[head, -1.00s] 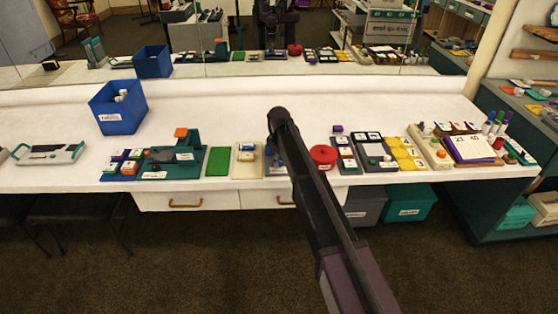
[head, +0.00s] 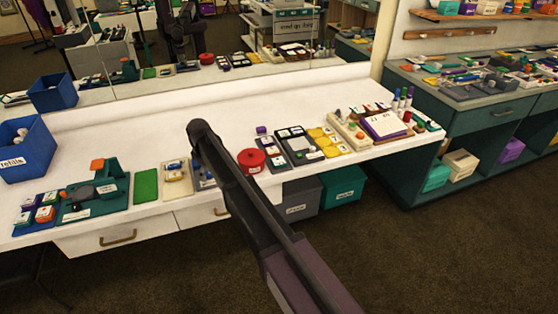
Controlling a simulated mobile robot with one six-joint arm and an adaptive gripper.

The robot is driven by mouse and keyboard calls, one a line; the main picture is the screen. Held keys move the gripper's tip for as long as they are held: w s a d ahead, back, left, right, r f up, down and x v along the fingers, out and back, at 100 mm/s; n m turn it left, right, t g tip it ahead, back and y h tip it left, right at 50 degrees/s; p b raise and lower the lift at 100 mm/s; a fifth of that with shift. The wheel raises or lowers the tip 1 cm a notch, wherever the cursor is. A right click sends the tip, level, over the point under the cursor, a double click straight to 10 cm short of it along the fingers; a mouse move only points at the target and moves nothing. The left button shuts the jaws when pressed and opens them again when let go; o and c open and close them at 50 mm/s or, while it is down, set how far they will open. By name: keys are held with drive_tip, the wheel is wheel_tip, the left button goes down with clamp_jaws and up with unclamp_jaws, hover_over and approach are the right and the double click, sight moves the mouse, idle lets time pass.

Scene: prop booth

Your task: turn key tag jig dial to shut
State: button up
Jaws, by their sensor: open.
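No label that I can read names the key tag jig, and I cannot tell for sure which item it is. A teal device (head: 107,187) with an orange block on top and a grey round part stands at the left of the counter. A dark grey board (head: 297,150) with a pale panel and small parts lies right of the middle. A dial and its setting are too small to make out on either. My arm crosses the middle of the head view and hides part of the counter. My gripper does not show.
The white counter (head: 225,115) has clear room at the back, below a mirror. A blue refills bin (head: 30,150), green mat (head: 145,187), red round container (head: 250,160), yellow pieces and marker pens stand along it. A teal shelf unit (head: 470,130) is at the right.

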sight(208, 172)
drive_tip(key=m, duration=1.9)
drive_tip(key=shift+r+p, duration=0.35)
wheel_tip(208, 172, up, 13)
drive_tip(key=p, duration=1.3)
drive_tip(key=s+d+f+b, duration=0.1)
drive_tip(key=s+d, duration=0.1)
drive_tip(key=d, duration=1.1)
drive_tip(key=s+d+f+n, duration=0.1)
drive_tip(key=s+d, duration=0.2)
drive_tip(key=d, duration=1.1)
drive_tip(key=shift+d+b, duration=0.25)
drive_tip(key=shift+b, duration=0.15)
